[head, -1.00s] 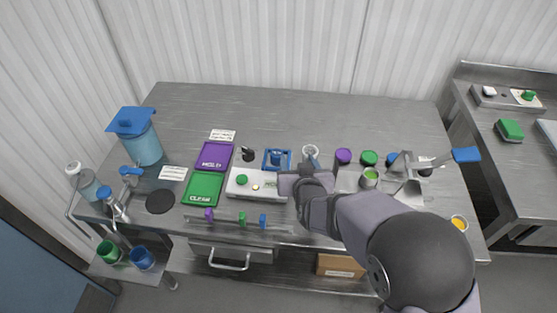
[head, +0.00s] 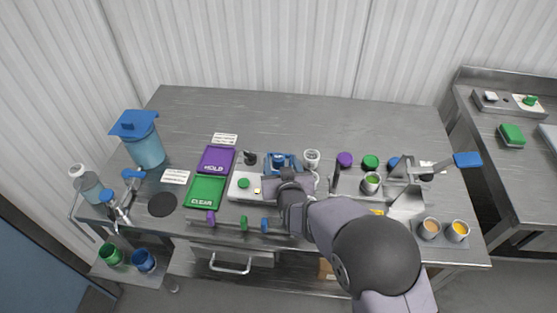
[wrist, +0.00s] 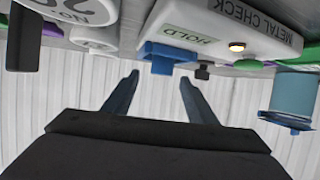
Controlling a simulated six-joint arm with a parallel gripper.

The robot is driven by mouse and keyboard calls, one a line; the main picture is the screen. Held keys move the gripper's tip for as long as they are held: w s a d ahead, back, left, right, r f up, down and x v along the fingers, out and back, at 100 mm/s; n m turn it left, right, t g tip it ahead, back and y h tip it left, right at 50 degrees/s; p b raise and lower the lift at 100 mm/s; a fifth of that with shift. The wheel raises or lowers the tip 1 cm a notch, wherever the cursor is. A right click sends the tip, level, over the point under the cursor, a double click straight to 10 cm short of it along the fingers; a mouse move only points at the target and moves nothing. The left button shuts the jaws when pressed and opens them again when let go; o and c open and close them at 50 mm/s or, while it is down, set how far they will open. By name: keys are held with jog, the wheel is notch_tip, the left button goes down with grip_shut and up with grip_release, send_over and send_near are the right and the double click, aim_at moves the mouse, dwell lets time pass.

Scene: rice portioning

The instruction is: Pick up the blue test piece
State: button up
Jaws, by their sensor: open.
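The blue test piece (head: 265,225) appears to be the small blue tab at the right end of the front rail, beside a green and a purple one. My gripper (wrist: 159,82) is open and empty in the wrist view. In the head view my gripper is above the table, at the right end of the white metal check box (head: 240,194), behind and above the blue tab. Its fingertips are hard to make out there. The wrist view is upside down and shows the metal check box (wrist: 185,28) and a blue fixture (wrist: 168,55) beyond the fingers.
The blue fixture (head: 279,160) stands behind the box. White cups (head: 311,158) are close to my gripper. Purple (head: 216,159) and green (head: 207,191) trays lie left. A metal stand (head: 405,200) and cups (head: 458,231) are right. The table's back is clear.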

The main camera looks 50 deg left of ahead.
aim_at(278, 157)
jog(key=p+x, duration=0.1)
jog(key=x, duration=0.1)
jog(key=shift+a+f+p, duration=0.1)
jog(key=shift+a+p, duration=0.2)
jog(key=shift+x, duration=1)
jog(key=c, duration=1.3)
jog(key=shift+o, duration=0.2)
notch_tip(278, 157, up, 10)
jog(key=shift+f+b, duration=0.1)
jog(key=shift+b, duration=0.95)
